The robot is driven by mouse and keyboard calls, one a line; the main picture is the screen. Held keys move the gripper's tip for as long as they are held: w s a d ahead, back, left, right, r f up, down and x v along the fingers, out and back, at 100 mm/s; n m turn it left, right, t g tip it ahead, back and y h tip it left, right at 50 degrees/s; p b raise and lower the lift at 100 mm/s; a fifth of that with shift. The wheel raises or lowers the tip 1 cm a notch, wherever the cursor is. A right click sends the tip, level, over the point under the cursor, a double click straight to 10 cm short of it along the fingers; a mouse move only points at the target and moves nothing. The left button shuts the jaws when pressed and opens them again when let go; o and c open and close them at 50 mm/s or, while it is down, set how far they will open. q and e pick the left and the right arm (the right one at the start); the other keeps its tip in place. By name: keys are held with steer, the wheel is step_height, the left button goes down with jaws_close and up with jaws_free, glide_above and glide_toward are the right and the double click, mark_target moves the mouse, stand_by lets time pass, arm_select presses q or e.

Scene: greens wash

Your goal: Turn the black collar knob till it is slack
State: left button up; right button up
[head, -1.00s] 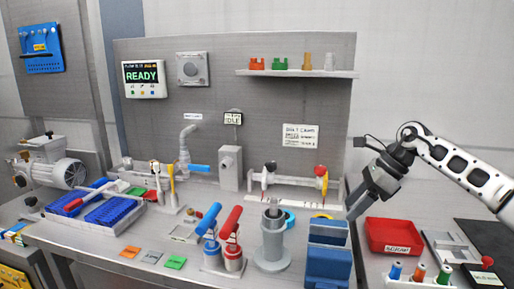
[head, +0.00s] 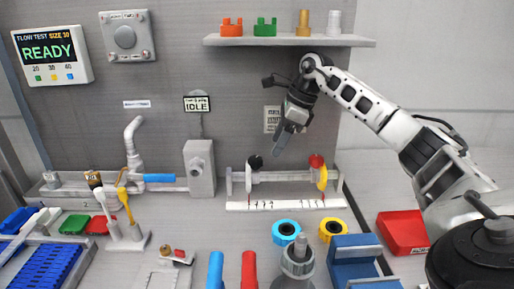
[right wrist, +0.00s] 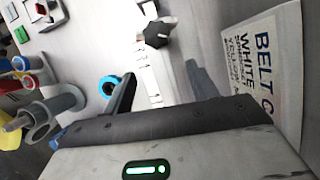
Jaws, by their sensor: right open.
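The black collar knob (head: 255,162) sits on top of the left collar of a grey horizontal bar fixture (head: 275,177) at the foot of the back panel. My right gripper (head: 281,146) hangs above and slightly right of the black knob, fingers pointing down, apart from it. In the right wrist view the black knob (right wrist: 158,34) lies ahead, beyond the fingertips, and the gap between the fingers (right wrist: 160,80) is open and empty. A red knob (head: 316,161) stands on the right collar, beside a yellow part. My left gripper is not in view.
A shelf (head: 290,41) with coloured fittings overhangs the arm. Blue (head: 286,231) and yellow (head: 332,230) rings lie in front of the bar, near a grey post (head: 297,262). A grey box (head: 200,168) stands left. A red tray (head: 403,232) is at right.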

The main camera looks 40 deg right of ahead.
mark_target(255, 158)
steer(key=w+a+p, duration=0.1)
steer(key=w+a, duration=0.2)
steer(key=shift+r, duration=0.15)
steer(key=x, duration=0.5)
steer(key=shift+s+d, duration=0.2)
steer(key=shift+d, duration=0.1)
steer(key=c, duration=1)
